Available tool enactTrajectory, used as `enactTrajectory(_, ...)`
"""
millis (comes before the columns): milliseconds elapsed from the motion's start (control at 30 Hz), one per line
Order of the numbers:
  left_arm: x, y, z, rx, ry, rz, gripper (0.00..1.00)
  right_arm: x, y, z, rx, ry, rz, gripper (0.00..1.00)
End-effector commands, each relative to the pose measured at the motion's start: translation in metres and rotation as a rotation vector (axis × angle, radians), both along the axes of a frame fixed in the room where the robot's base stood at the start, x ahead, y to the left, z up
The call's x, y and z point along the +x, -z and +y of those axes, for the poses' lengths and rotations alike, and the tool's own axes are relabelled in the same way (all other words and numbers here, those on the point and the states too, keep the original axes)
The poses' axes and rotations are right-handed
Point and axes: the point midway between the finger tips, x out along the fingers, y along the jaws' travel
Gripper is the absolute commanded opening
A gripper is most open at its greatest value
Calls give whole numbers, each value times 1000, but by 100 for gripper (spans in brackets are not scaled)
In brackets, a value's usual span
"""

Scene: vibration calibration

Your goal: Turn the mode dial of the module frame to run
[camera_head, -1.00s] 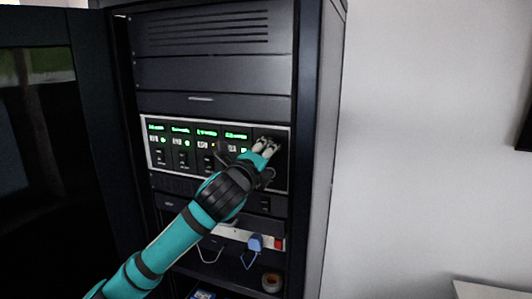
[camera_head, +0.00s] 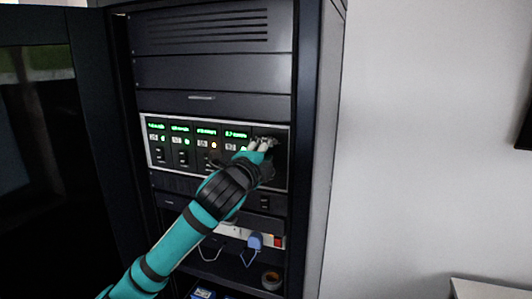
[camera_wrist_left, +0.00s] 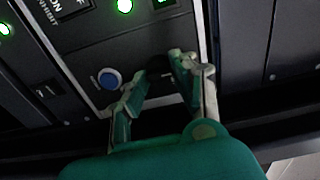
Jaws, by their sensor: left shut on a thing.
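The module frame (camera_head: 147,157) is a light-edged panel in the dark rack, with several modules showing green displays and lamps. My left gripper (camera_head: 264,144) is at the dark panel on the frame's right end. In the wrist view its two fingers (camera_wrist_left: 160,76) reach the panel and are shut on the dark mode dial (camera_wrist_left: 157,68), which is mostly hidden between them. The dial's markings and pointer cannot be read. A blue round button (camera_wrist_left: 109,78) sits on the same panel beside the fingers. My right gripper is not in view.
The rack's open door (camera_head: 50,170) stands at the left. Below the frame are a power strip with a blue plug (camera_head: 254,242), a red switch (camera_head: 278,241) and a roll of tape (camera_head: 271,280).

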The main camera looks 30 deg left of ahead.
Motion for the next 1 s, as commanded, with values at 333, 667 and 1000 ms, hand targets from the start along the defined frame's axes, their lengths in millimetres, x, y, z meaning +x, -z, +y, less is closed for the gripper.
enactTrajectory(333, 0, 1, 0, -1, 0, 2, 45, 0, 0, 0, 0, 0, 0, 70)
enactTrajectory(667, -2, 0, -1, 1, 1, 1, 50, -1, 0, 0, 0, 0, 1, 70)
enactTrajectory(1000, -51, 1, -12, 3, 2, 1, 50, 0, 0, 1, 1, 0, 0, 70)
